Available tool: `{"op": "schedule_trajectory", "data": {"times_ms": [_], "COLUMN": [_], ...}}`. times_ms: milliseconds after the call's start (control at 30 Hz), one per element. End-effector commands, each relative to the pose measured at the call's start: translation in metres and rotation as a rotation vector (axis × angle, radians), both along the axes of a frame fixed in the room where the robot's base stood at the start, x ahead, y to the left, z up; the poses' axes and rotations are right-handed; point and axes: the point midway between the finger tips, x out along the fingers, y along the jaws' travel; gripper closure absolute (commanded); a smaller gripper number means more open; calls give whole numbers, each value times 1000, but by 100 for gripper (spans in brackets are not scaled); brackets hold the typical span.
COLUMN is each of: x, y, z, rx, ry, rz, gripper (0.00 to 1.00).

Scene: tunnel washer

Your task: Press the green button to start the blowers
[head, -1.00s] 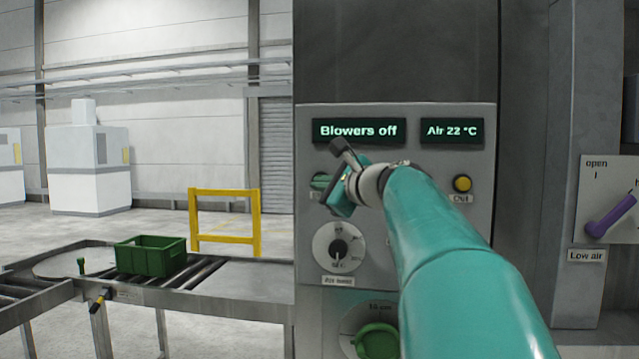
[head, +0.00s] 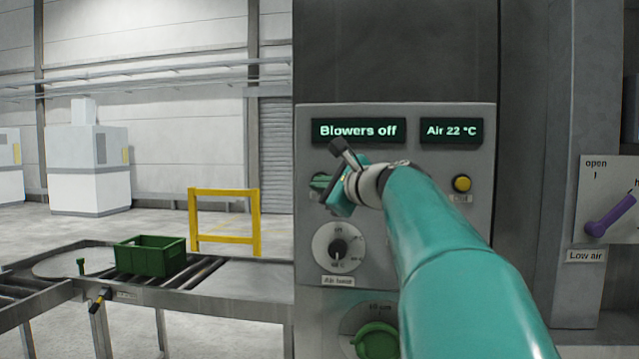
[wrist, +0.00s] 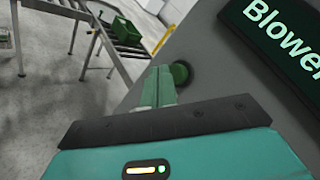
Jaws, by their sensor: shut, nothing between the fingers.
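The green button (wrist: 180,75) is round and sits on the grey control panel. In the wrist view it is just right of the fingertips of my gripper (wrist: 162,72), very near them; I cannot tell whether they touch. The gripper is shut with nothing between its fingers. In the head view my gripper (head: 338,196) is at the panel's left side and partly covers the green button (head: 317,182). The display (head: 357,130) above reads "Blowers off".
A second display (head: 451,130) reads "Air 22 °C". A yellow button (head: 462,184) is to the right on the panel. A black dial (head: 338,248) and a green knob (head: 377,341) are below. A purple lever (head: 610,216) is far right. A green crate (head: 150,256) stands on rollers at left.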

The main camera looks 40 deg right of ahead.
Motion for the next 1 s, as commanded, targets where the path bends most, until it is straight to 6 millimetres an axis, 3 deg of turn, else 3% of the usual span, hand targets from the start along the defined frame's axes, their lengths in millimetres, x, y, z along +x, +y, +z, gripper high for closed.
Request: {"op": "schedule_trajectory", "data": {"times_ms": [1000], "x": [5], "y": [-7], "z": [0], "rx": [0], "ry": [0], "rz": [0], "gripper": [100]}}
